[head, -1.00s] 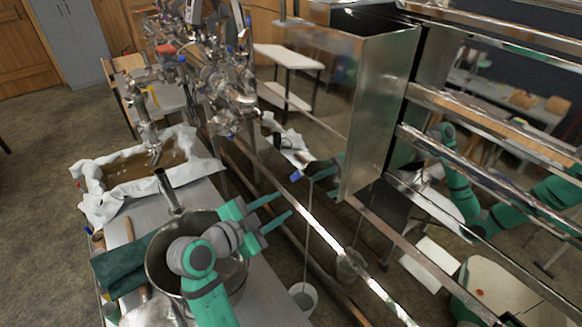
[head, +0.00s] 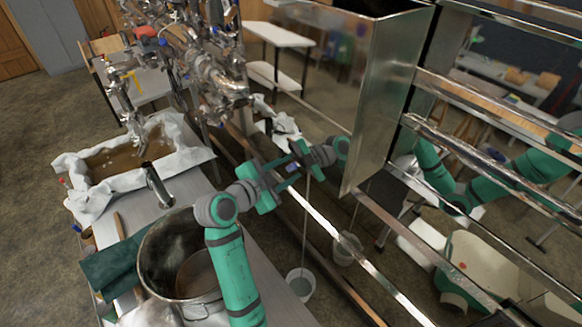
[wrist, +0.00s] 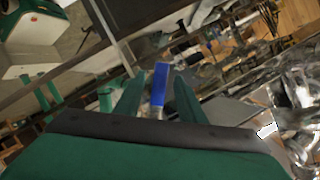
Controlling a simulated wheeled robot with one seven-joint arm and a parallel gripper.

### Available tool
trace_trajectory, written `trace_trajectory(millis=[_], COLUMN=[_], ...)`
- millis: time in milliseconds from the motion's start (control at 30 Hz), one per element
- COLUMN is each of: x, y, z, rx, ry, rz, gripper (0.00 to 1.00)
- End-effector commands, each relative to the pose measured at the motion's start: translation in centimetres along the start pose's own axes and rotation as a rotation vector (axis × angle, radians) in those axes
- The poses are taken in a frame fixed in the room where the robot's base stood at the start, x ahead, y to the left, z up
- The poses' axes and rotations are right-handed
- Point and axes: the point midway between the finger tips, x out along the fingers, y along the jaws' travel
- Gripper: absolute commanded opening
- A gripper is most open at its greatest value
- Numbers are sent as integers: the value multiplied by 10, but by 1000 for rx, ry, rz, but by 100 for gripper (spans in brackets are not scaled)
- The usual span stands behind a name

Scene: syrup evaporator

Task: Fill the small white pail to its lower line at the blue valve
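The small white pail (head: 300,284) stands low beside the bench, upright, below the blue valve (head: 292,167). A thin pale stream runs from the valve down to the pail. The pail's inside looks greyish; its lines and liquid level are too small to read. My gripper (head: 286,172) is at the valve. In the wrist view, the blue handle (wrist: 160,84) stands between my two green fingers (wrist: 158,95), with a visible gap on each side. The gripper is open around it.
A large steel pot (head: 160,262) stands on the bench near my arm. A tray of brown liquid lined with white cloth (head: 185,158) lies behind it. The tall shiny metal tank (head: 385,90) is close right of my gripper and mirrors my arm and the pail.

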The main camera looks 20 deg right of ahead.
Motion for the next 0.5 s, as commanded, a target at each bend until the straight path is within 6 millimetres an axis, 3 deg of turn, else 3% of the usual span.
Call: trace_trajectory(millis=[200,500], x=[18,20], y=[0,-1], z=[0,0], rx=[0,1], ry=[-1,-1], rz=[0,-2], gripper=[36,36])
